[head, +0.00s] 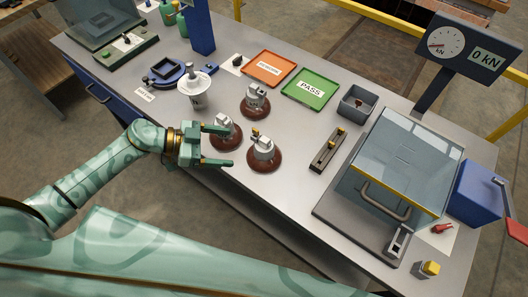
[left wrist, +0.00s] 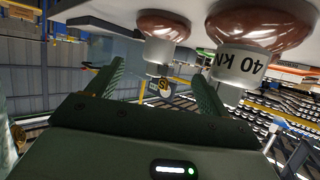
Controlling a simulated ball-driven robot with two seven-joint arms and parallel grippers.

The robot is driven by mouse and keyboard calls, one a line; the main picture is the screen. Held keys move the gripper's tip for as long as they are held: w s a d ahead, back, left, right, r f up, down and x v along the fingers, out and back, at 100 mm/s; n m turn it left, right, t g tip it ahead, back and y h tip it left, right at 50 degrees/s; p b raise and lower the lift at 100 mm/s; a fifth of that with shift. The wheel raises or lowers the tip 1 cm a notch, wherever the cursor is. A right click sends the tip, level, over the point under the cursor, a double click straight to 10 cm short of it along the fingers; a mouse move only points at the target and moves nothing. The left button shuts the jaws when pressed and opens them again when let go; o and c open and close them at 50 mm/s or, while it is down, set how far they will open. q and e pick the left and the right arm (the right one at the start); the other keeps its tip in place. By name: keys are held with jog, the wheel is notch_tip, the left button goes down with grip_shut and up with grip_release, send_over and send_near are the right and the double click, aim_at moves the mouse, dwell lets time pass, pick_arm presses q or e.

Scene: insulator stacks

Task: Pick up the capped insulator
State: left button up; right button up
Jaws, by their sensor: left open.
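Three brown disc insulators with grey metal caps stand on the table in the head view: a back one (head: 256,103), a left one (head: 222,140) and a front one (head: 264,154) with a yellow bit at its top. Which is meant by capped insulator I cannot tell. My left gripper (head: 229,147) is open and empty, its upper finger overlapping the left insulator, its fingertips pointing toward the front one. In the left wrist view, upside down, an insulator with a yellow-orange tip (left wrist: 163,30) lies beyond and between the fingers; one marked 40 kN (left wrist: 240,68) is at the right.
A white-topped piece (head: 194,83) stands behind the insulators, near a blue fixture (head: 165,72). Orange (head: 270,68) and green PASS (head: 310,89) trays lie at the back. A dark slotted block (head: 328,150) and a clear-covered tester (head: 405,165) stand right.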

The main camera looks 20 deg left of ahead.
aim_at(264, 150)
pick_arm(q)
jog(key=b+x, duration=0.1)
jog(key=x, duration=0.6)
jog(key=b+x, duration=0.1)
jog(key=x, duration=0.4)
jog(key=shift+w+d, duration=0.1)
jog(key=shift+r, duration=0.1)
grip_shut()
